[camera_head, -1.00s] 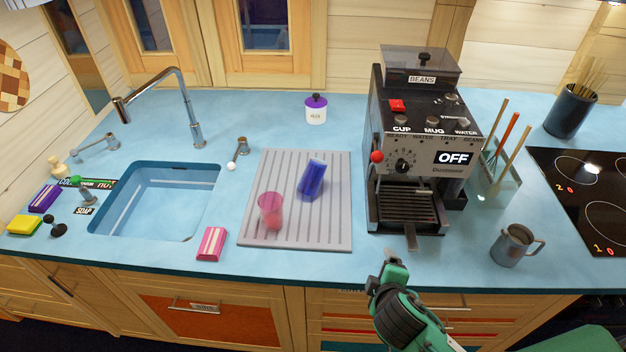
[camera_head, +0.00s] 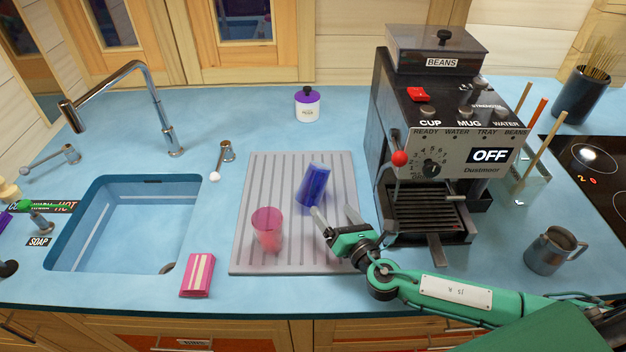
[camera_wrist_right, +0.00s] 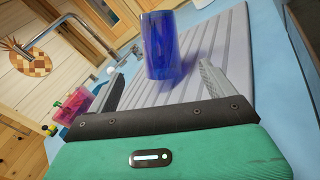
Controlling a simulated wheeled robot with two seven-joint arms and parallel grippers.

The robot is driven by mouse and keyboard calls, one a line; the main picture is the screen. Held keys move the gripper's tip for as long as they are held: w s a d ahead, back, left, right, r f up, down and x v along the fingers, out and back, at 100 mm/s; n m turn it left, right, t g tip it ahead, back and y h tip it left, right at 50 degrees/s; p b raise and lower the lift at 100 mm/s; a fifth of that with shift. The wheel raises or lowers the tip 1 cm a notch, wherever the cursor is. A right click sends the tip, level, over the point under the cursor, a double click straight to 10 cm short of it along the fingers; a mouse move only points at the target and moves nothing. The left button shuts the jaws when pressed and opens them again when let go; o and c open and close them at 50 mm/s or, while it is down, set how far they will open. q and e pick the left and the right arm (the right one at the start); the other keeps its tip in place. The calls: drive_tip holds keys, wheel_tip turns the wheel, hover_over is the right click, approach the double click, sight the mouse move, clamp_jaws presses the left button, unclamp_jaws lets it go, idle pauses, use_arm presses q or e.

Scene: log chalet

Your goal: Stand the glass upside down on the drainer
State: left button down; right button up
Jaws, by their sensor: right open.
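A pink see-through glass (camera_head: 267,232) stands at the front left of the grey ribbed drainer (camera_head: 240,245); its wider end looks uppermost. A dark blue see-through glass (camera_head: 313,186) is on the drainer behind it, looking tilted to the right; which end is its mouth I cannot tell. My right gripper (camera_head: 332,211) is open and empty over the drainer's right part, just in front of the blue glass. In the right wrist view the blue glass (camera_wrist_right: 160,45) shows ahead of the parted fingers (camera_wrist_right: 162,80), not held. My left gripper is not in view.
The coffee machine (camera_head: 440,150) stands close to the right of the drainer, near my right arm. A pink-striped box (camera_head: 197,275) lies at the front left, by the sink (camera_head: 130,225). A metal mug (camera_head: 552,250) stands right. A white purple-lidded jar (camera_head: 307,104) stands behind.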

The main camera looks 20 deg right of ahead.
sight(319, 194)
drive_tip(key=w, duration=0.3)
drive_tip(key=shift+w+a+r+p, duration=0.15)
drive_tip(key=shift+w+a+p, duration=0.45)
drive_tip(key=shift+w+p, duration=0.05)
drive_tip(key=shift+w, duration=0.95)
drive_tip(key=shift+w+a, duration=0.1)
drive_tip(key=shift+w, duration=0.3)
drive_tip(key=w, duration=0.1)
drive_tip(key=w+p, duration=0.1)
drive_tip(key=w, duration=0.1)
drive_tip(key=shift+a+f+p, duration=0.35)
drive_tip(key=shift+a, duration=0.05)
drive_tip(key=shift+w+a, duration=0.1)
drive_tip(key=shift+w, duration=0.35)
drive_tip(key=shift+f, duration=0.1)
drive_tip(key=shift+c, duration=0.8)
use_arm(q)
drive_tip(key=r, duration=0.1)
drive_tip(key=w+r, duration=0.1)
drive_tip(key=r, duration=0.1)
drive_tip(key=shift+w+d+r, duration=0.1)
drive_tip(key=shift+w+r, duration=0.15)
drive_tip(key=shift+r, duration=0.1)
use_arm(e)
drive_tip(key=c, duration=1.1)
